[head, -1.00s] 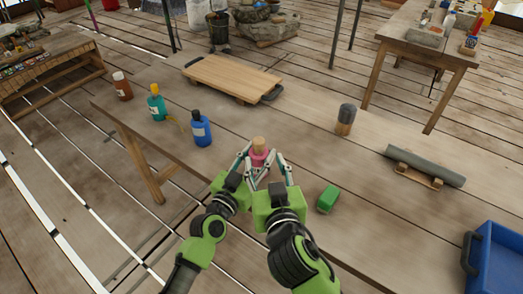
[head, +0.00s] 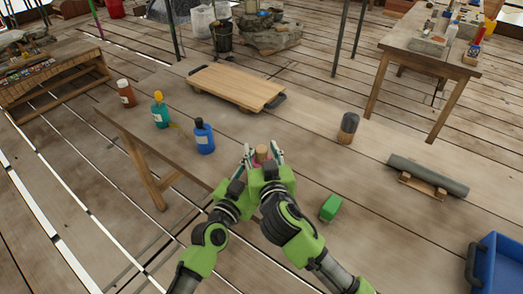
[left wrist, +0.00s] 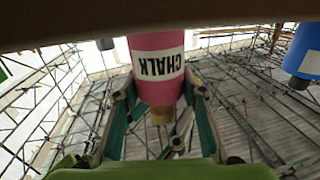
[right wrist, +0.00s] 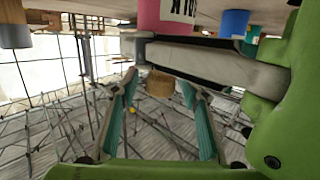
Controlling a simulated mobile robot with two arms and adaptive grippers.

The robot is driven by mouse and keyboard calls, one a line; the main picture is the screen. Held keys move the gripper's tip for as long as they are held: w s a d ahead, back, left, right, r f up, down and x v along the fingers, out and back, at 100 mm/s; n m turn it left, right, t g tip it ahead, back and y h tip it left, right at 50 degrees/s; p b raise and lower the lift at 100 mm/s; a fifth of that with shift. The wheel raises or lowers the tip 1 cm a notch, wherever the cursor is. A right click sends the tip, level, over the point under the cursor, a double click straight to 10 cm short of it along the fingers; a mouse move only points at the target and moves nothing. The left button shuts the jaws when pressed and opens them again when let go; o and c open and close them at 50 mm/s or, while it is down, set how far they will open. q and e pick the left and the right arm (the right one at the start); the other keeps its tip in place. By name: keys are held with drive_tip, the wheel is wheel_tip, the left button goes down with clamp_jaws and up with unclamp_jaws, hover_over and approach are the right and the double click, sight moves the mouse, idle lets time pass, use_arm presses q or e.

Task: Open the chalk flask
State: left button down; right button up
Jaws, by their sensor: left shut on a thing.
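The chalk flask is pink with a white label reading CHALK and fills the upper middle of the left wrist view (left wrist: 157,50). Its tan cork (head: 261,153) shows in the head view, with only a little pink below it. My left gripper (left wrist: 158,97) is shut on the flask's body, one finger on each side. My right gripper (right wrist: 160,80) is open, with its fingers on either side of the cork (right wrist: 160,86) and gaps visible. A left finger crosses the right wrist view between flask and cork. In the head view my right gripper hides most of the flask.
On the bench (head: 330,175) a blue bottle (head: 204,137), a teal bottle (head: 160,112) and a brown bottle (head: 127,94) stand left. A dark cylinder (head: 348,127) and grey roll (head: 428,175) are farther right.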

sight(262, 149)
clamp_jaws()
drive_tip(key=shift+r, duration=0.25)
idle(0.5)
drive_tip(key=shift+r, duration=0.9)
drive_tip(key=shift+r, duration=2)
use_arm(q)
drive_tip(key=c, duration=1.2)
unclamp_jaws()
